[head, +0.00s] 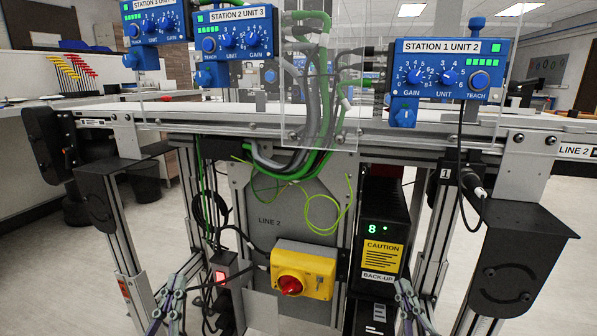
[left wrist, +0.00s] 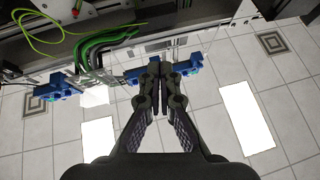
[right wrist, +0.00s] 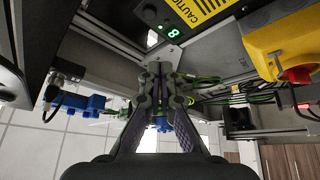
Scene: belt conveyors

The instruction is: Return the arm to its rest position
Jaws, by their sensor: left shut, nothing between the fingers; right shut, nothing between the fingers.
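My left gripper (head: 175,296) shows at the bottom left of the head view, low in front of the conveyor frame. In the left wrist view its fingers (left wrist: 160,66) meet at the tips, shut, with nothing between them. Most of both arms lies out of view.
The conveyor frame (head: 400,135) crosses ahead, carrying blue control boxes (head: 447,70). Green and grey cables (head: 320,110) hang at its middle. A yellow box with a red knob (head: 303,272) sits low between the grippers. A black bracket (head: 520,255) juts out at right.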

